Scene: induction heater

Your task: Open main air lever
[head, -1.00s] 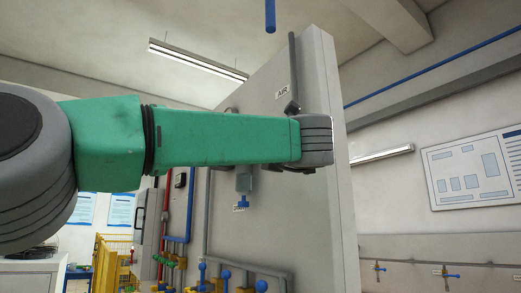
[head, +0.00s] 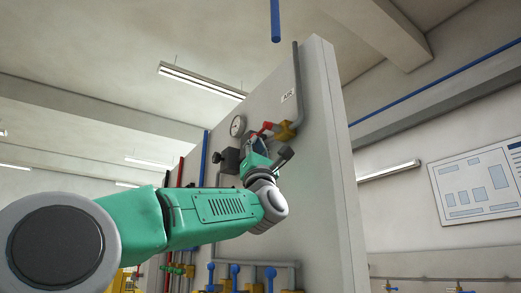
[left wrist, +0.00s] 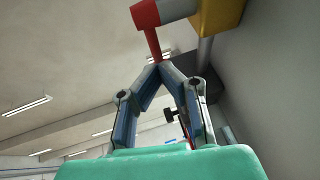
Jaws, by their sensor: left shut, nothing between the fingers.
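The main air lever is a red handle (head: 266,127) on a brass-yellow valve (head: 286,131), on the grey pipe below the AIR label (head: 288,95). My left gripper (head: 257,142) is raised close to the lever, which it partly overlaps in the head view. In the left wrist view the red handle (left wrist: 147,22) hangs down from the upper middle, with the yellow valve body (left wrist: 222,14) to its right. The fingertips of my left gripper (left wrist: 160,68) meet just at the handle's lower end. They are shut with nothing between them. I cannot tell whether they touch the handle.
A round gauge (head: 237,126) and a dark box (head: 227,160) are on the panel (head: 325,170) left of the valve. A blue pipe (head: 275,20) hangs at the top. Several blue-handled valves (head: 234,272) stand lower down. Space right of the panel is open.

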